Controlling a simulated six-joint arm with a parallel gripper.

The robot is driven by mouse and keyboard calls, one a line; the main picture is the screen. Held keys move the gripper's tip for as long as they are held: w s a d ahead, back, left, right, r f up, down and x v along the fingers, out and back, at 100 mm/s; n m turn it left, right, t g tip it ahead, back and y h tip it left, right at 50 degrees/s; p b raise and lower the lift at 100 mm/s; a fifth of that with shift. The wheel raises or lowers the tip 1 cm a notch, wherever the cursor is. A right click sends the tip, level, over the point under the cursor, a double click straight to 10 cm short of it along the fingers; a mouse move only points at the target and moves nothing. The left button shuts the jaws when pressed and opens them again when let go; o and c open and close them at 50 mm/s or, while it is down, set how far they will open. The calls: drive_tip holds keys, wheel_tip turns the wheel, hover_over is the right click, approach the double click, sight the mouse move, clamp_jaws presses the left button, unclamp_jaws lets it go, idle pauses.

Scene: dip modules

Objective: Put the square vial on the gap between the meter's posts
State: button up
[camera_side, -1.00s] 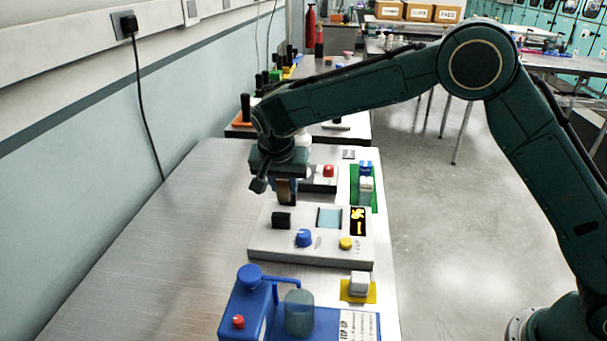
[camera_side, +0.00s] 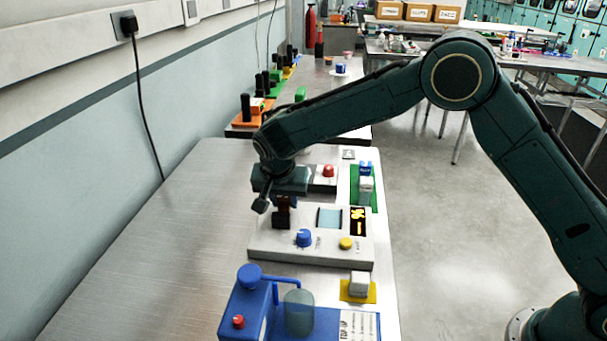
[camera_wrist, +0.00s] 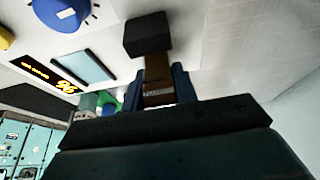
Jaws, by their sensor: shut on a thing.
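The square vial is amber-brown and shows in the wrist view (camera_wrist: 158,88), held between the blue fingers of my gripper (camera_wrist: 160,95). In the side view my gripper (camera_side: 284,203) points down at the left end of the light grey meter (camera_side: 268,243), shut on the vial. One black post (camera_wrist: 147,35) of the meter stands close beside the vial in the wrist view. A second post is not clearly visible; the gripper and vial cover that area. I cannot tell whether the vial's base touches the meter or sits in the gap.
The meter has a blue knob (camera_side: 304,238), a yellow button (camera_side: 346,243) and a pale screen (camera_side: 329,217). A blue device (camera_side: 240,300) stands in front, a white block on a yellow pad (camera_side: 358,291) at right. The bench's left side is clear.

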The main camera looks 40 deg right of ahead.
drive_tip(key=o, duration=1)
drive_tip(key=shift+c, duration=0.2)
drive_tip(key=shift+r, duration=0.1)
drive_tip(key=v, duration=1.2)
drive_tip(key=shift+d, duration=0.1)
